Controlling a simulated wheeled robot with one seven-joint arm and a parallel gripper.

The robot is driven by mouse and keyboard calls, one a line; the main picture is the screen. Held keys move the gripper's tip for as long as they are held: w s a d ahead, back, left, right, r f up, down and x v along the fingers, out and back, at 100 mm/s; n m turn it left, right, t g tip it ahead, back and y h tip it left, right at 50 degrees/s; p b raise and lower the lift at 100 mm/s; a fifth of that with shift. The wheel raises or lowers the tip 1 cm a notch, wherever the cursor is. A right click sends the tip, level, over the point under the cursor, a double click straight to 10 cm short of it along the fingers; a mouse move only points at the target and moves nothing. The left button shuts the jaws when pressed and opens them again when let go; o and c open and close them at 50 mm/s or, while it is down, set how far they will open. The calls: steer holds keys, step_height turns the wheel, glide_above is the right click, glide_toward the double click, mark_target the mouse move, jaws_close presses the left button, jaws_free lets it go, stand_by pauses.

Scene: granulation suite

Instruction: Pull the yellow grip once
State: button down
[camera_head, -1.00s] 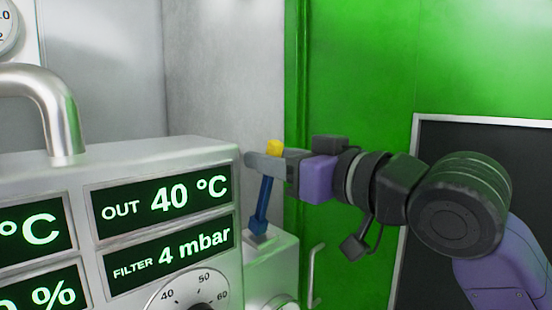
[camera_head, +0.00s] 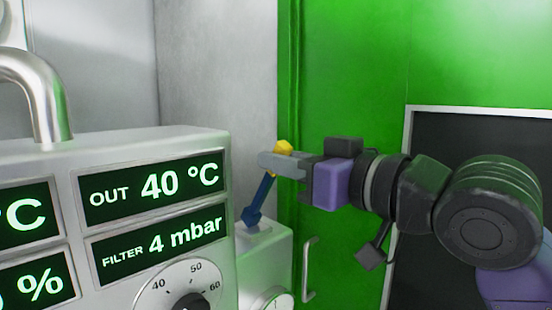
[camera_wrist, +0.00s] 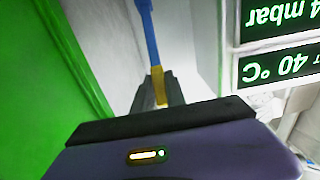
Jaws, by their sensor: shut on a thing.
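The yellow grip (camera_head: 284,147) is the top end of a blue lever (camera_head: 258,198) that rises from a pale box (camera_head: 262,245) behind the display panel. The lever leans to the right in the head view. My gripper (camera_head: 272,162) reaches in from the right and is shut on the yellow grip, its fingers hiding part of it. In the wrist view the yellow grip (camera_wrist: 159,88) sits between the two dark fingers (camera_wrist: 158,92), with the blue lever (camera_wrist: 149,38) running on from it toward the top edge.
A grey display panel (camera_head: 160,142) with green readouts and a dial (camera_head: 188,290) stands at the left, close to the lever. A bent metal pipe (camera_head: 45,100) rises from it. A green wall (camera_head: 350,60) and a door handle (camera_head: 309,270) are behind my arm.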

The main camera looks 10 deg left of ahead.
steer(key=shift+s+d+f+b, duration=0.75)
steer(key=shift+d+f+b, duration=0.05)
steer(key=shift+d+f, duration=0.25)
steer(key=shift+s+d+f+b, duration=0.35)
steer(key=shift+f+b, duration=0.1)
steer(key=shift+f, duration=0.1)
steer(key=shift+s+d+f+b, duration=0.2)
steer(key=shift+d+f+b, duration=0.1)
steer(key=shift+f+b, duration=0.15)
steer(key=shift+f, duration=0.15)
